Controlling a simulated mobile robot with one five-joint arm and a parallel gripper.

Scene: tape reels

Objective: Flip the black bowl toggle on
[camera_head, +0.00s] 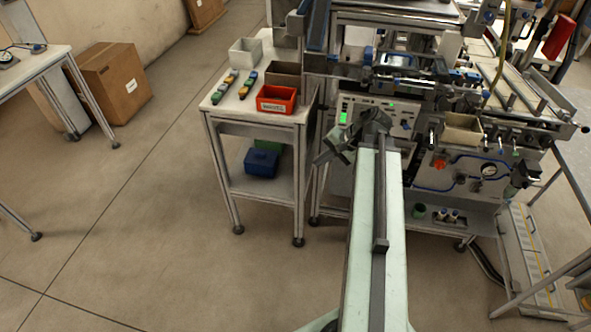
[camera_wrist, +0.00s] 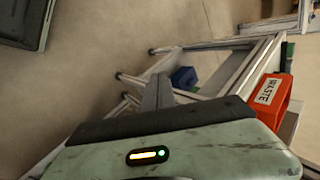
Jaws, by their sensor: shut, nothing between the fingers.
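My gripper (camera_head: 324,154) is in front of the left part of the machine's control panel, beside the white cart. Its fingers are shut and hold nothing; they also show in the wrist view (camera_wrist: 157,92), pointing toward the floor and cart legs. The control panel (camera_head: 403,107) is pale, with a lit green screen (camera_head: 343,118) and small controls. My arm covers part of it. I cannot make out the black bowl toggle in either view; it is too small or hidden. The wrist view does not show the panel.
A white cart (camera_head: 222,112) stands left of the machine, with a red WASTE bin (camera_head: 276,107), which also shows in the wrist view (camera_wrist: 283,114). A blue box (camera_head: 261,163) sits on its lower shelf. A beige tray (camera_head: 462,135) is right of my arm.

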